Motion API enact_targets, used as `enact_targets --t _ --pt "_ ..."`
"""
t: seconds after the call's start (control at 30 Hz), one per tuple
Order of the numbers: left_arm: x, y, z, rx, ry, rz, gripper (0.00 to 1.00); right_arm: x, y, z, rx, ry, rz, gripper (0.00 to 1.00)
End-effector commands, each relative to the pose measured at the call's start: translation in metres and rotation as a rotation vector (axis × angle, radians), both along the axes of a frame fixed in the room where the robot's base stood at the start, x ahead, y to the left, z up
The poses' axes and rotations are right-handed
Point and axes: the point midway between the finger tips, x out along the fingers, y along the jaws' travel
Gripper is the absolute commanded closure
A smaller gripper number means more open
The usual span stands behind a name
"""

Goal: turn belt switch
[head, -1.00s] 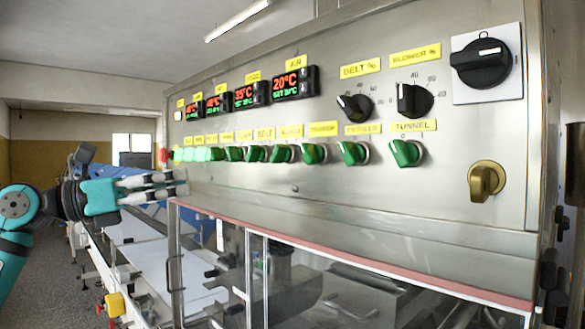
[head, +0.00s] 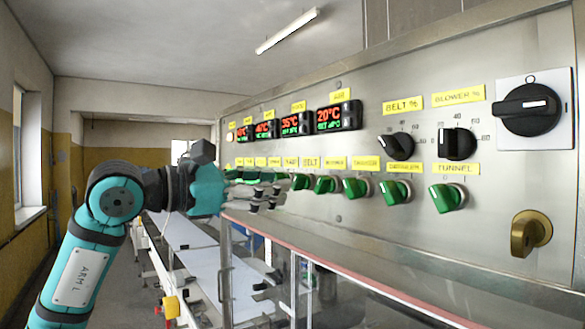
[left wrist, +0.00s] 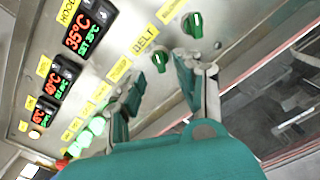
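The belt switch (head: 301,181) is a small green knob under the yellow BELT label (head: 310,162) on the steel panel. In the left wrist view, the belt switch (left wrist: 160,62) sits below its BELT label (left wrist: 145,40). My left gripper (head: 279,193) is just left of the knob in the head view, its fingers along the panel front. In the left wrist view, the left gripper (left wrist: 160,80) has its fingers apart, with the knob showing beyond the gap and nothing held. I cannot tell whether a finger touches the panel. My right gripper is out of view.
Similar green knobs stand close by, including the blower one (left wrist: 195,25) and the tunnel one (head: 447,197). Red displays (head: 338,117) and black dials (head: 457,143) are above. A red-edged clear cover (head: 350,275) lies below the panel. A conveyor (head: 185,235) runs at left.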

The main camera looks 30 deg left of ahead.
Motion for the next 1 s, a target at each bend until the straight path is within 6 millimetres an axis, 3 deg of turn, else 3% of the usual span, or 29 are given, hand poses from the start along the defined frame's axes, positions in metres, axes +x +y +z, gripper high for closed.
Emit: enact_targets --t 0.1,0.3,0.67,0.93,1.0 --pt "0.020 -0.009 0.003 -0.001 0.003 -0.003 0.65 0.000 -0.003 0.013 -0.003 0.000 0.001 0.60" --pt "0.040 -0.017 0.002 -0.002 0.000 -0.001 0.65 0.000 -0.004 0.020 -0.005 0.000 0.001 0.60" --pt "0.046 -0.019 -0.001 -0.001 0.000 0.000 0.65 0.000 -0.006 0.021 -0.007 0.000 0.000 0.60" --pt "0.045 -0.019 0.000 -0.001 0.000 0.000 0.99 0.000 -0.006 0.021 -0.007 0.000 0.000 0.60" --pt "0.045 -0.019 0.000 -0.001 0.000 0.000 1.00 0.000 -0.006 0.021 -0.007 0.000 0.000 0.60"
